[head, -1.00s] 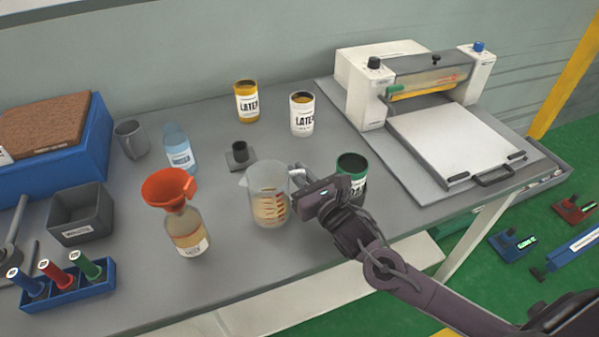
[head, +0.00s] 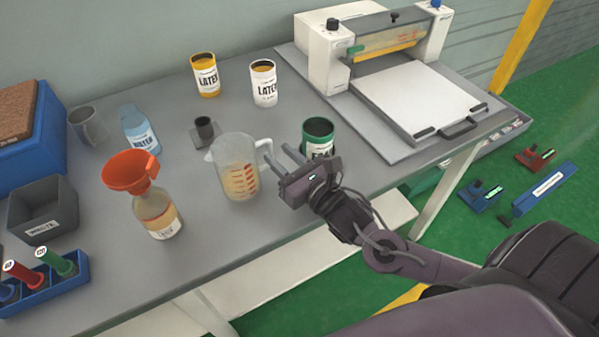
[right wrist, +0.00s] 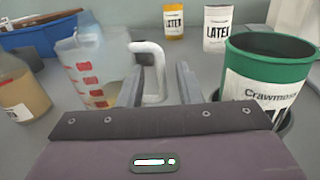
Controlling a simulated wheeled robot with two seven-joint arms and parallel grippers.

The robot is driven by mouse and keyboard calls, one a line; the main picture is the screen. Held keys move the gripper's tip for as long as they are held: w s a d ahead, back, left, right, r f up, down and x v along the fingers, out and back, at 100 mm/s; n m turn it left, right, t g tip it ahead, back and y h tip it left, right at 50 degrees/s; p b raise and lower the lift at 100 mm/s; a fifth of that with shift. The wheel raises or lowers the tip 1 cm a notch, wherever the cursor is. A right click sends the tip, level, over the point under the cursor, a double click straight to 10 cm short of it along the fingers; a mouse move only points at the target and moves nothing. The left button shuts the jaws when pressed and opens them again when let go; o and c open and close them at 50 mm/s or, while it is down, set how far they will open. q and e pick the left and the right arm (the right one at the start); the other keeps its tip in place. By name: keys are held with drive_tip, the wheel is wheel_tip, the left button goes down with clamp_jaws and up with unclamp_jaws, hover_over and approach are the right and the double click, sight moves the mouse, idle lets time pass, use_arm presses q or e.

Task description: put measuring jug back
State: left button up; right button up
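The clear measuring jug (head: 237,172), with red markings and some pale liquid inside, stands upright on the grey table (head: 110,243). Its handle faces right. My right gripper (head: 286,153) is open just to the right of the handle. In the right wrist view the jug (right wrist: 88,72) is at left and its white handle shows between the two spread fingers of the gripper (right wrist: 160,84), with a gap on the right side. The fingers do not appear to clamp it. My left gripper is not in view.
A green-rimmed can (head: 318,136) stands close beside my right gripper. A bottle with a red funnel (head: 132,172) stands left of the jug. A small grey stand (head: 205,132), a yellow can (head: 205,75) and a white can (head: 263,82) are behind. A machine (head: 385,75) fills the back right.

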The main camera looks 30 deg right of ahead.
drive_tip(key=shift+v, duration=3.05)
drive_tip(key=shift+s, duration=0.1)
